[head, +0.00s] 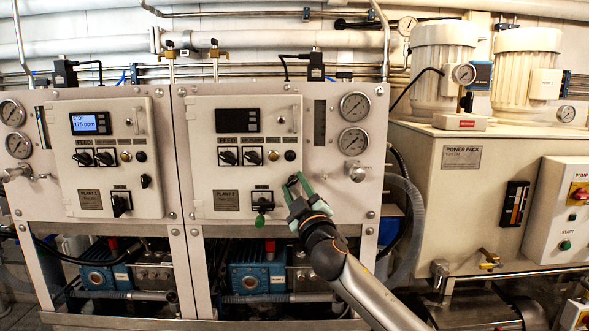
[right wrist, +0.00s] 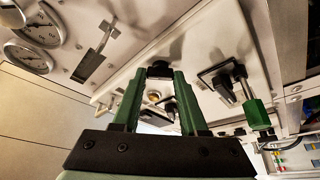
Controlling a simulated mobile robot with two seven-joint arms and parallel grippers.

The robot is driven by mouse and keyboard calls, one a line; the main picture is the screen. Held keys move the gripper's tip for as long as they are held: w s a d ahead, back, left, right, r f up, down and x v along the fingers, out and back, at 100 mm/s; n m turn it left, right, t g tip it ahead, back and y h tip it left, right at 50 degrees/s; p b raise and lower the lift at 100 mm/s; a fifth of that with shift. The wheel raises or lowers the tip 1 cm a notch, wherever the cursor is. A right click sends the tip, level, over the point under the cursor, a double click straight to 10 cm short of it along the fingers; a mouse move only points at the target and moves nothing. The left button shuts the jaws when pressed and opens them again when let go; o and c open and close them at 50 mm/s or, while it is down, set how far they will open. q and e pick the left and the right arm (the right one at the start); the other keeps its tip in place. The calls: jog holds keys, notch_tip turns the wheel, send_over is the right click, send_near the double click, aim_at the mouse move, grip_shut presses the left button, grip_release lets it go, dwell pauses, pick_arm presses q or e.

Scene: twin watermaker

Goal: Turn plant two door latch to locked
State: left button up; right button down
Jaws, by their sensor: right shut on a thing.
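The plant two door (head: 243,160) is the pale front panel on the right-hand unit, with a dark display at its top. Its small black latch (right wrist: 160,70) sits near the door's right edge. My right gripper (head: 293,182) comes up from the lower right, with its green fingers at that latch. In the right wrist view, the two green fingers (right wrist: 160,76) close around the black latch. The fingers hide much of it, and I cannot tell which way it points. My left gripper is not in view.
A black switch with a green-tipped lever (head: 260,220) stands out from the door, left of my right gripper. A steel knob (head: 355,172) and gauges (head: 353,141) lie to the right. The plant one door (head: 103,155) is at left, the power pack (head: 461,190) at far right.

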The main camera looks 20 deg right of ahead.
jog(key=n+p, duration=0.2)
jog(key=p, duration=0.1)
jog(key=n+g+y+p, duration=0.1)
jog(key=n+p, duration=0.1)
jog(key=p, duration=0.1)
jog(key=r+n+y+p, duration=0.1)
jog(key=n+p, duration=0.1)
jog(key=shift+d+n+g+p, duration=0.15)
jog(key=shift+n+g+p, duration=0.15)
jog(key=shift+g+p, duration=0.1)
jog(key=shift+f+n+g+p, duration=0.1)
jog(key=shift+n+g+p, duration=0.35)
jog(key=shift+n, duration=0.35)
jog(key=shift+f+n+g, duration=0.1)
jog(key=shift+n+g, duration=0.25)
jog(key=shift+n, duration=0.75)
jog(key=shift+c, duration=2.2)
grip_release()
jog(key=s+d+b, duration=0.1)
jog(key=s, duration=1.1)
jog(key=shift+s+d+b, duration=0.2)
jog(key=shift+s+b, duration=0.05)
jog(key=shift+b, duration=0.15)
